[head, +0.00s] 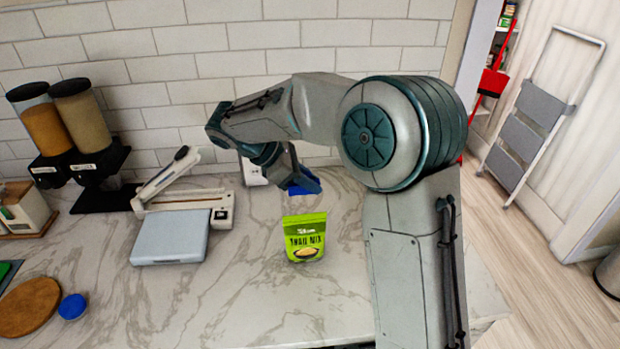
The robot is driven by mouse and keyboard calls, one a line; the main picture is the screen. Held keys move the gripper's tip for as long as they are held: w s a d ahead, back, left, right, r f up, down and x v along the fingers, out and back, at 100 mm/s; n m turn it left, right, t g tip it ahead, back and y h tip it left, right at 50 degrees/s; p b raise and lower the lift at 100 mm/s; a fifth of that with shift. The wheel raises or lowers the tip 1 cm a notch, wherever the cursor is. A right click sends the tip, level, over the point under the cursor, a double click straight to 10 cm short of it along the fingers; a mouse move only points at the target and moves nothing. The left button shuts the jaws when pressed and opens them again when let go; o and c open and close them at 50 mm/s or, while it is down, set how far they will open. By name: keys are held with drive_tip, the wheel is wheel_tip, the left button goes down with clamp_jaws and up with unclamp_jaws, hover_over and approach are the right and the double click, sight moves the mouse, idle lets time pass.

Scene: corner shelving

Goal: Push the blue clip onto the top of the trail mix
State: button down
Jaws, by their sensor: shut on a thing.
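The trail mix (304,241) is a bright green pouch with dark lettering. It stands upright on the marble counter in the middle of the head view. My gripper (303,187) is above and slightly behind the pouch in the picture, pointing down. It is shut on the blue clip (299,190), of which only a small blue part shows between and beside the fingers. A gap shows between the clip and the top of the pouch. The rest of the clip is hidden by the gripper.
A white sealing device (185,207) with a raised lever and a grey-blue scale (170,238) stand left of the pouch. Two dispensers (64,130) stand at the back left. A round wooden board (28,306) and a blue lid (72,306) lie front left. Counter around the pouch is clear.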

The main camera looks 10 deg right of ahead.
drive_tip(key=shift+r, duration=0.15)
drive_tip(key=shift+f+b, duration=1.5)
drive_tip(key=shift+f, duration=1.55)
drive_tip(key=shift+p, duration=0.75)
drive_tip(key=shift+f+b, duration=0.75)
drive_tip(key=shift+f, duration=0.75)
drive_tip(key=c, duration=1.3)
unclamp_jaws()
drive_tip(key=shift+o, duration=0.2)
drive_tip(key=b+v, duration=0.1)
drive_tip(key=v, duration=1.2)
drive_tip(key=shift+a+r, duration=0.25)
drive_tip(key=shift+r, duration=0.05)
